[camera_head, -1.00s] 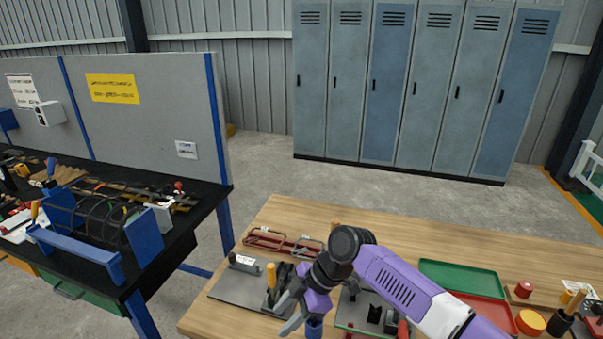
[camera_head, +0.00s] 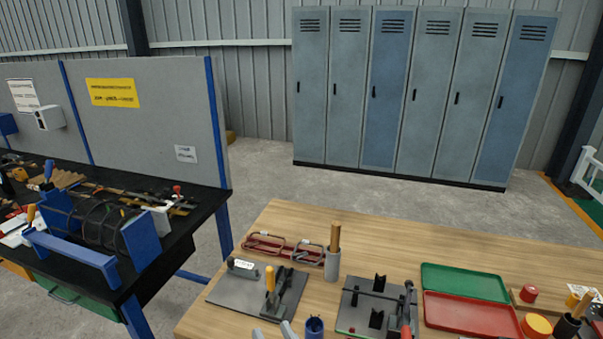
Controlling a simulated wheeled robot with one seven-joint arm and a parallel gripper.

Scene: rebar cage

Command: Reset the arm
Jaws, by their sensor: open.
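My gripper (camera_head: 274,331) shows only as two grey fingertips at the bottom edge of the head view. The fingertips are apart with nothing seen between them. They are in front of the grey plate (camera_head: 226,294) on the wooden table (camera_head: 400,239). The rest of my arm is out of view below the frame.
A black workbench (camera_head: 205,199) with a rebar cage (camera_head: 95,221) stands left. Lockers (camera_head: 425,95) stand behind.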

